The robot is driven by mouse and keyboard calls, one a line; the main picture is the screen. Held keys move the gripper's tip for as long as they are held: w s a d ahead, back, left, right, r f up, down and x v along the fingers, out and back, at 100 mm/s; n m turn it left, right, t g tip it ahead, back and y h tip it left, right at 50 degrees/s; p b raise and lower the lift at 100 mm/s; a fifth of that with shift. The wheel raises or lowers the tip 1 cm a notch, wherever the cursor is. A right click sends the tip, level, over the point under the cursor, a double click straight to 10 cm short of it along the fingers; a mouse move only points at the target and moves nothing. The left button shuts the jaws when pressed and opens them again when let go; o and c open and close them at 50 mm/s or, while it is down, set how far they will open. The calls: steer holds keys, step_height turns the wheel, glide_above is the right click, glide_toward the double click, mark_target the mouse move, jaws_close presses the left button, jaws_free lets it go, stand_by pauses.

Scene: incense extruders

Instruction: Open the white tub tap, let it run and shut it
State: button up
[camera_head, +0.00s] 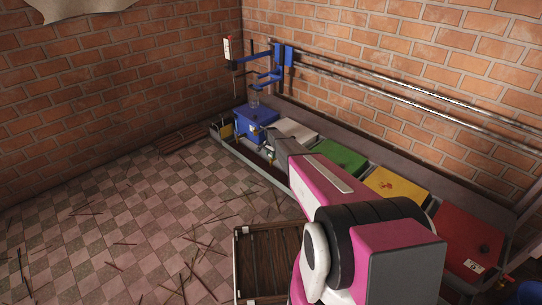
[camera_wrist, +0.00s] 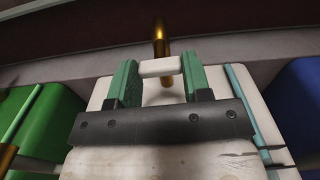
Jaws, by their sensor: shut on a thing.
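The white tub (camera_head: 294,128) stands between the blue and green tubs in the row along the wall, partly hidden by my arm. In the wrist view the white tub (camera_wrist: 100,92) shows behind my gripper. Its tap has a white bar handle (camera_wrist: 158,68) and a brass spout (camera_wrist: 161,40). My gripper (camera_wrist: 160,75) has its two green fingers on either side of the handle, shut on it. In the head view my gripper (camera_head: 272,143) is small at the front of the white tub. I cannot tell whether liquid runs from the tap.
The blue tub (camera_head: 257,119), green tub (camera_head: 340,157), yellow tub (camera_head: 397,188) and red tub (camera_head: 468,240) share the row. A wooden crate (camera_head: 240,262) stands on the tiled floor near my arm. Sticks lie scattered on the open floor (camera_head: 130,215). Pipes run along the brick wall.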

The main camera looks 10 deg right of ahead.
steer(key=n, duration=0.4)
steer(key=shift+n, duration=0.3)
steer(key=n, duration=0.4)
steer(key=shift+n, duration=0.3)
stand_by(0.3)
steer(key=o, duration=0.9)
steer(key=shift+r, duration=0.1)
step_height(320, 180, up, 11)
steer(key=shift+f, duration=0.15)
